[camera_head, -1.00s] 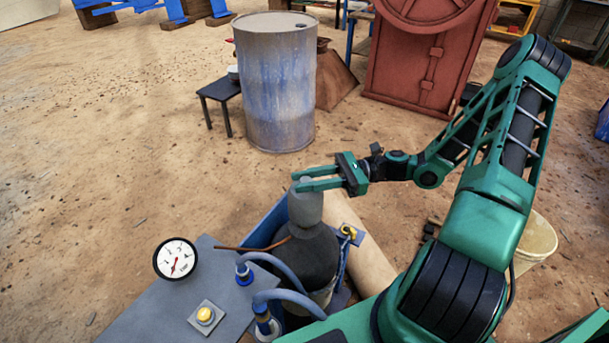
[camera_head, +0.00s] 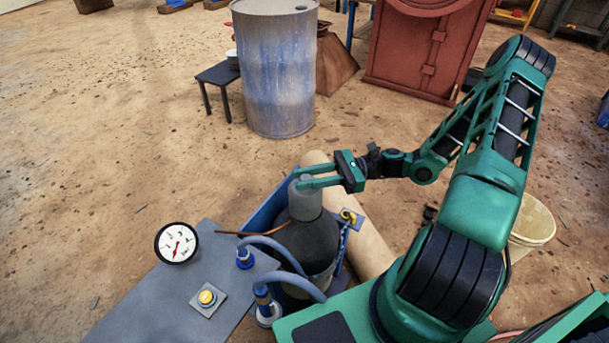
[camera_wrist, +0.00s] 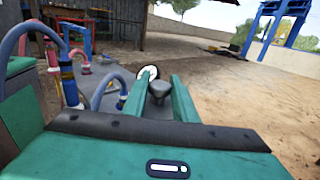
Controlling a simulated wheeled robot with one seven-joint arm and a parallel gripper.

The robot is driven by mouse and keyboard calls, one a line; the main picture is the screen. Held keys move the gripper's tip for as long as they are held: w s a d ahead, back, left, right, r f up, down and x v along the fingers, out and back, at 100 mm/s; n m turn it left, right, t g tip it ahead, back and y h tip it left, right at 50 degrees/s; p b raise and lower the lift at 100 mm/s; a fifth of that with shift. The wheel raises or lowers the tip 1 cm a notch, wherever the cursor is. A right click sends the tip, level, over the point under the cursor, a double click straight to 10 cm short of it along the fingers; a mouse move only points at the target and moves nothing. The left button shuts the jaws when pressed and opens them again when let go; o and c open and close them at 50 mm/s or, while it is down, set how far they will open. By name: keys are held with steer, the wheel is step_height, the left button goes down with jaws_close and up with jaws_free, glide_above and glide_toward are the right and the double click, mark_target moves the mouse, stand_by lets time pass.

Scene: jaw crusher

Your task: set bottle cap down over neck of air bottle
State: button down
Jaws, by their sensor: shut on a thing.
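My gripper (camera_head: 300,182) is shut on the grey bottle cap (camera_head: 306,204), with a finger on either side near its top. The cap is upright and directly over the shoulder of the dark air bottle (camera_head: 312,245), and its lower edge appears to meet the shoulder. The bottle's neck is hidden; I cannot tell whether the cap is fully seated. The bottle stands upright in a blue holder (camera_head: 266,213). In the wrist view the cap (camera_wrist: 160,90) shows between the fingers of my gripper (camera_wrist: 160,80).
A grey panel with a gauge (camera_head: 176,243) and a yellow button (camera_head: 207,298) lies left of the bottle. Blue-grey hoses (camera_head: 284,247) arch close beside it. A tan cylinder (camera_head: 365,240) lies to its right. A drum (camera_head: 275,80) stands farther back on open ground.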

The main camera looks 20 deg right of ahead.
steer(key=c, duration=1.4)
jaws_free()
steer(key=shift+o, duration=0.2)
steer(key=s+d, duration=0.1)
steer(key=d, duration=0.9)
steer(key=shift+s+d, duration=0.3)
steer(key=shift+d, duration=0.05)
